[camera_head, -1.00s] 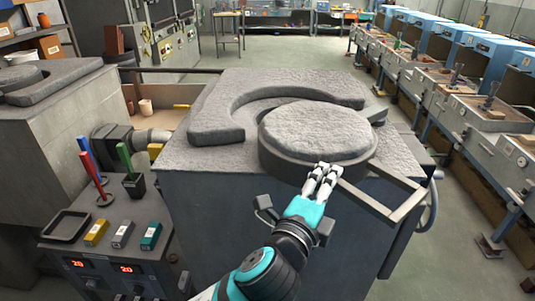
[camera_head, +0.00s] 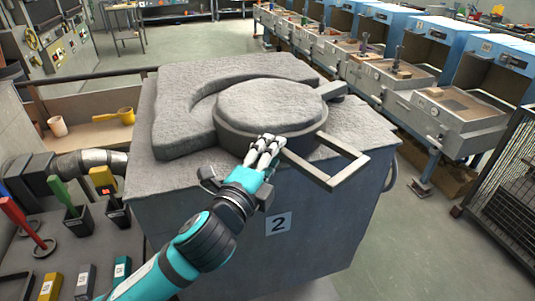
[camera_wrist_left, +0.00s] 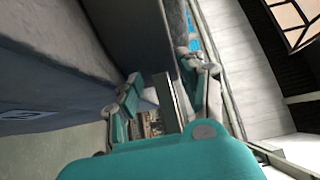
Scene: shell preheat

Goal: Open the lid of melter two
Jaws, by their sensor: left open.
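Melter two is a grey block marked by a "2" plate (camera_head: 278,223) on its front. Its round, rough grey lid (camera_head: 270,104) lies flat on top, beside a raised curved slab (camera_head: 180,115). A rectangular bar handle (camera_head: 345,158) juts from the lid's front right side. My left gripper (camera_head: 265,148) is at the lid's near edge, by the handle's left end. In the left wrist view its teal fingers (camera_wrist_left: 163,98) stand apart with a dark bar (camera_wrist_left: 168,100) showing between them. Whether they touch it is hidden. My right gripper is out of view.
Blue-hooded benches (camera_head: 480,70) line the right, and a black mesh cage (camera_head: 515,180) stands at the right edge. Open floor lies between.

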